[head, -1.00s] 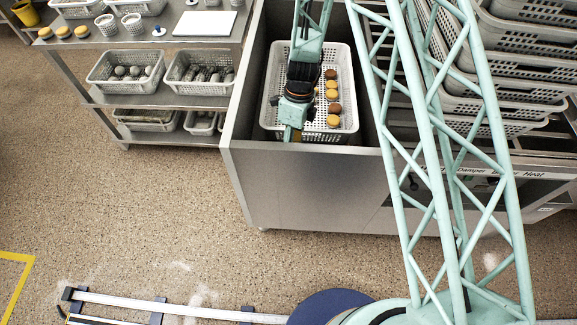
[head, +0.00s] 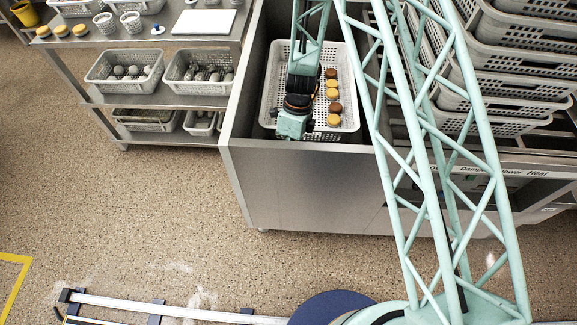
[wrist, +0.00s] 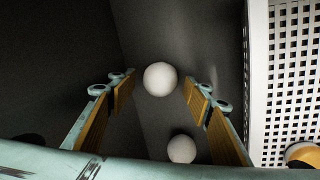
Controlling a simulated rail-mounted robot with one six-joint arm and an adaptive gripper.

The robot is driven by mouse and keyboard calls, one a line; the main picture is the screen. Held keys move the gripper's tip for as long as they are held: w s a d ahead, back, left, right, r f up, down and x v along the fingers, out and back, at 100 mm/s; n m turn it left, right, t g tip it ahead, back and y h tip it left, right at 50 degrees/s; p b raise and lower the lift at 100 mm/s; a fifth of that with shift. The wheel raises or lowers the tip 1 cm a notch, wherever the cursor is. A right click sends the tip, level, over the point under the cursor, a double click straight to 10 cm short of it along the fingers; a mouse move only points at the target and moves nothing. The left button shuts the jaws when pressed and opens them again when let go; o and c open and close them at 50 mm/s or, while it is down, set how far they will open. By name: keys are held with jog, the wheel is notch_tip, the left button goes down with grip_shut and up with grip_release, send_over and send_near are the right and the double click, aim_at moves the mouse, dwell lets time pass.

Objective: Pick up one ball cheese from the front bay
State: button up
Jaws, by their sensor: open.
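Two white balls show in the wrist view, taken as the ball cheeses: one (wrist: 160,79) lies between my fingertips in the picture, the other (wrist: 181,149) lies lower in the view. Both sit on the dark floor of a bay (wrist: 185,40) beside a white perforated basket (wrist: 290,75). My gripper (wrist: 159,82) is open, with one wood-coloured finger on each side of the upper ball. I see no contact; the depth gap is unclear. In the head view my wrist covers the near-left part of the basket (head: 348,75), and the fingers and white balls are hidden.
Steel walls (head: 300,185) enclose the basket and bay. A row of yellow and brown rounds (head: 333,94) lies in the basket. A shelf unit (head: 130,98) with baskets stands left; stacked crates (head: 525,60) stand right.

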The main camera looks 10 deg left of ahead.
jog(key=shift+f, duration=0.15)
jog(key=shift+c, duration=0.9)
jog(key=c, duration=0.8)
